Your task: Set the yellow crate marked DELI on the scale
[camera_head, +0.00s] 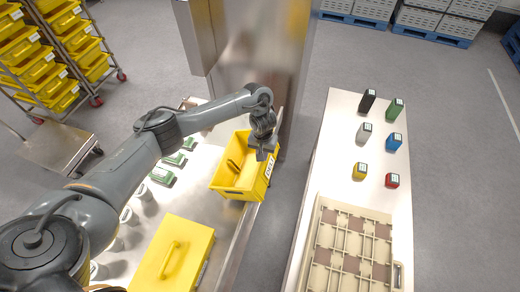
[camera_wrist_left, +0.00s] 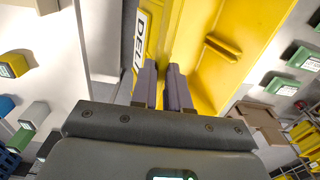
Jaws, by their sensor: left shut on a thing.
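The yellow crate (camera_head: 228,187) is at the right edge of the left-hand steel table in the head view. Its white label faces right, and the wrist view shows the yellow crate (camera_wrist_left: 215,40) with DELI on it. My left gripper (camera_head: 264,150) is at the crate's upper right side. In the wrist view the left gripper (camera_wrist_left: 164,85) has its two fingers close together on the labelled wall. I cannot tell whether the crate rests on the table or hangs just above it. I cannot make out a scale. My right gripper is not in view.
A yellow box with a handle (camera_head: 172,256) lies nearer on the left table, with green packs (camera_head: 162,177) and white cups beside it. A gap separates the right table (camera_head: 335,135), which carries several coloured containers and a beige divided tray (camera_head: 312,262). A steel housing (camera_head: 240,70) stands behind.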

